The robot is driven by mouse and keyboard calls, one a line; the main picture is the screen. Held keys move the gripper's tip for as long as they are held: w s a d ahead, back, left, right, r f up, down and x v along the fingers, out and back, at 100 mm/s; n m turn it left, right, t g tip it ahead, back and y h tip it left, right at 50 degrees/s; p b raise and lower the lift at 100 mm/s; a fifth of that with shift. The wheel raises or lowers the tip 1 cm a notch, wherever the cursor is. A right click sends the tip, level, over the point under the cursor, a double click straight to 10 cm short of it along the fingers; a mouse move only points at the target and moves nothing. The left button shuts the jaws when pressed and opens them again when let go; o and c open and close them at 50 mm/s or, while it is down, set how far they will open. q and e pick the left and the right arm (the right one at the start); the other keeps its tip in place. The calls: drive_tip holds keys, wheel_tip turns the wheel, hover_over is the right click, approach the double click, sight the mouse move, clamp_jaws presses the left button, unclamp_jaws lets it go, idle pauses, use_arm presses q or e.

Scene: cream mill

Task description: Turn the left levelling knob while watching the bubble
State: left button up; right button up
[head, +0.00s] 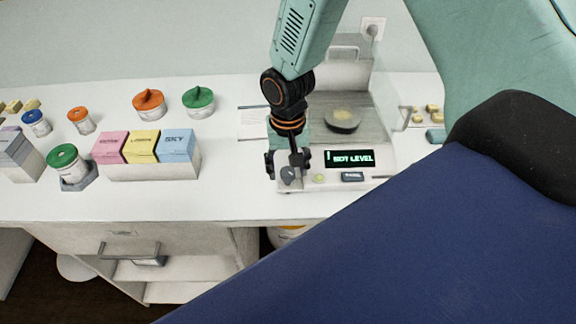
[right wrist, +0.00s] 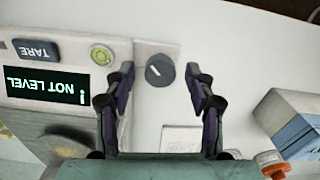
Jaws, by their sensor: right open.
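The balance (head: 300,184) has a lit display (head: 349,159) that reads NOT LEVEL; the same display shows upside down in the right wrist view (right wrist: 45,84). The left levelling knob (right wrist: 160,70) is a dark grey disc with a pale mark, at the balance's front left corner; it also shows in the head view (head: 288,175). My right gripper (right wrist: 160,76) is open, one fingertip on each side of the knob, with a visible gap on both sides. The round yellow-green bubble level (right wrist: 102,55) sits beside the knob; its bubble is too small to place surely. My left gripper is out of view.
The TARE button (right wrist: 36,50) lies beyond the bubble level. A dark round pan (head: 342,121) stands behind the display. Pink, yellow and blue boxes (head: 178,146) stand left of the balance, with lidded jars around them.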

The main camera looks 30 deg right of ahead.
sight(288, 172)
drive_tip(key=shift+w+r, duration=0.1)
drive_tip(key=shift+r, duration=0.3)
wheel_tip(288, 172, up, 11)
drive_tip(key=shift+r, duration=0.15)
